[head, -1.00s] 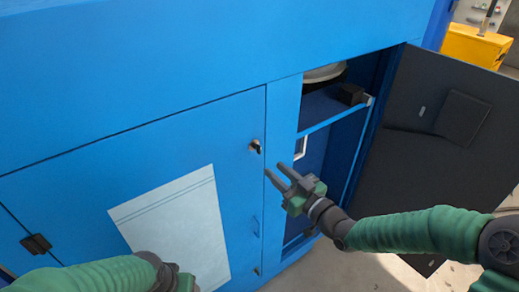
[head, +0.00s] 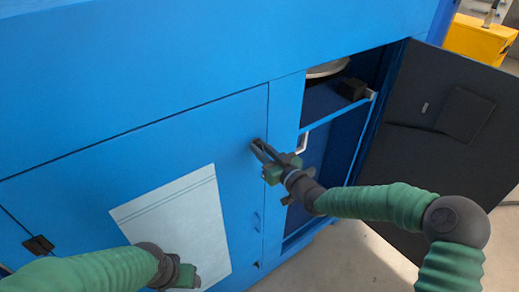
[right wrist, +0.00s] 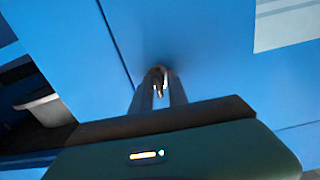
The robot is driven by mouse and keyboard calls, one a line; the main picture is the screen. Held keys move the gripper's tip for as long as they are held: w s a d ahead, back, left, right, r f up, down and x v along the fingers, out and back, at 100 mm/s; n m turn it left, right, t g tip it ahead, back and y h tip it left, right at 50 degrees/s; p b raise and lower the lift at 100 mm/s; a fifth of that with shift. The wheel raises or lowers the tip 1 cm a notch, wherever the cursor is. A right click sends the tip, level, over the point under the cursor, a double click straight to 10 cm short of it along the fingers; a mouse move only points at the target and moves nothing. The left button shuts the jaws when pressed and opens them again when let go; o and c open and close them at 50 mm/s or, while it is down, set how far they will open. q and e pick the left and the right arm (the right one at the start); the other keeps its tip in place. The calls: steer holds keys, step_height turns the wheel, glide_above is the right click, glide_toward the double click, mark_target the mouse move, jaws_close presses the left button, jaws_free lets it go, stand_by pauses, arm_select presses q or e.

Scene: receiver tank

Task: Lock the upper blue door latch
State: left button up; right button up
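The upper latch, a small dark metal piece, is on the closed blue door (head: 110,165) near its right edge. In the head view the fingertips of my right gripper (head: 258,146) are at the latch and mostly hide it. In the right wrist view the latch (right wrist: 158,77) shows at the fingertips, between the two fingers of my right gripper (right wrist: 160,90). A gap shows between the fingers; I cannot tell whether they touch the latch. My left gripper (head: 182,276) is low in front of the door; its fingers cannot be made out.
A dark door (head: 440,140) stands wide open at the right, beside an open compartment with a shelf (head: 335,118). A white sheet (head: 180,225) is on the blue door. A hinge (head: 38,244) is at the left. A yellow box (head: 478,38) stands at the back right.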

steer(key=shift+s+d, duration=0.2)
steer(key=shift+d, duration=0.3)
jaws_close()
steer(key=shift+w+a+r+m, duration=0.1)
steer(key=shift+w+a+m, duration=0.1)
steer(key=shift+a+m, duration=0.3)
arm_select(q)
steer(key=shift+s+d, duration=0.1)
steer(key=shift+d, duration=0.3)
arm_select(e)
steer(key=m, duration=0.5)
steer(key=d+m, duration=0.1)
steer(key=m, duration=0.1)
steer(key=shift+m, duration=0.4)
steer(key=shift+s, duration=0.1)
